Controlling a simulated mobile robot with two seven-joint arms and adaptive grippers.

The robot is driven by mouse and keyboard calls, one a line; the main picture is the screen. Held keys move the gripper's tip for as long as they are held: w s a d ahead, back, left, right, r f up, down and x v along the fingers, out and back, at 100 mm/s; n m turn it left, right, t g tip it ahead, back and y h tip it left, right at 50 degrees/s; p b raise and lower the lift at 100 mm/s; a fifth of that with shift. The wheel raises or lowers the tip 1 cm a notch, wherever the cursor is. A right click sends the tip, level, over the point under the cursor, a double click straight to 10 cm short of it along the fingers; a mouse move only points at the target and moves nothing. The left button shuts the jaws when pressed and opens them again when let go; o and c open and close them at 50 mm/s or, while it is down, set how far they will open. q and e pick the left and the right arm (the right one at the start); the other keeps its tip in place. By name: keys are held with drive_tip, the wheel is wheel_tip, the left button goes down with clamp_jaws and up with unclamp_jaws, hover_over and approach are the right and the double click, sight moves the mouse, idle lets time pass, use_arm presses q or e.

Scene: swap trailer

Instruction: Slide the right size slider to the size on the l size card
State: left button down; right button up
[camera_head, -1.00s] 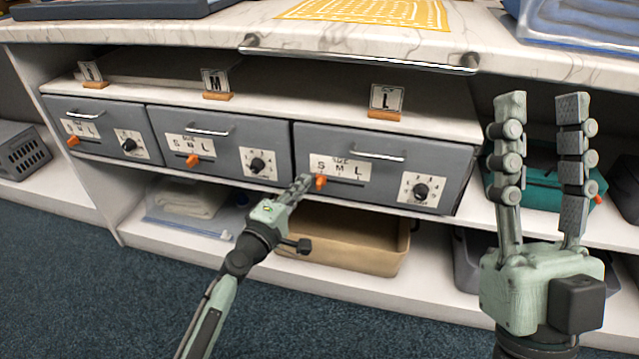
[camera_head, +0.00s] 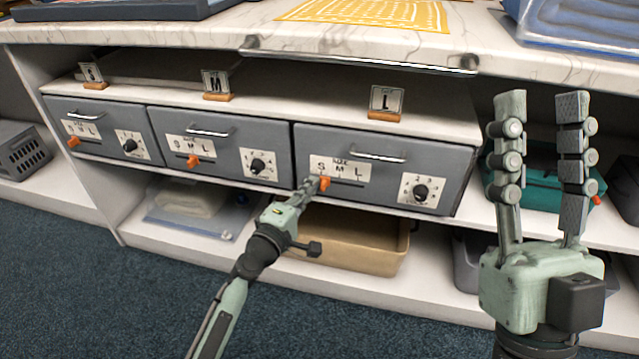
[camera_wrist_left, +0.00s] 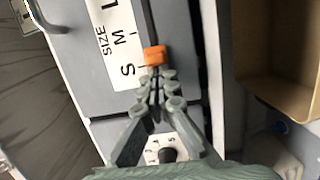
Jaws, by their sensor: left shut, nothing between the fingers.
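The L size card (camera_head: 386,99) stands on an orange base on the shelf above the right drawer (camera_head: 440,165). The right size slider (camera_head: 323,184) is a small orange knob below the drawer's S M L label (camera_head: 340,168). It sits near S, a little toward M; it also shows in the left wrist view (camera_wrist_left: 154,55). My left gripper (camera_head: 312,185) is shut and empty, its fingertips at the S-side of the slider, seemingly touching it. The fingertips (camera_wrist_left: 160,78) also show in the left wrist view. My right gripper (camera_head: 541,95) is open, empty and upright, away from the drawers.
The middle drawer (camera_head: 220,150) and left drawer (camera_head: 100,130) have their own orange sliders and dials. A dial (camera_head: 420,192) is to the right of the right slider. A tan bin (camera_head: 360,240) stands on the lower shelf beneath my left gripper.

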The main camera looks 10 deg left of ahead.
use_arm(q)
drive_tip(key=shift+s+d+p, duration=0.1)
drive_tip(key=shift+d+p, duration=0.5)
drive_tip(key=shift+d, duration=2.75)
drive_tip(key=shift+a, duration=0.75)
approach(339, 183)
drive_tip(key=s, duration=0.1)
drive_tip(key=s+d, duration=0.1)
drive_tip(key=s, duration=0.1)
drive_tip(key=shift+s+d, duration=0.1)
drive_tip(key=shift+s, duration=0.05)
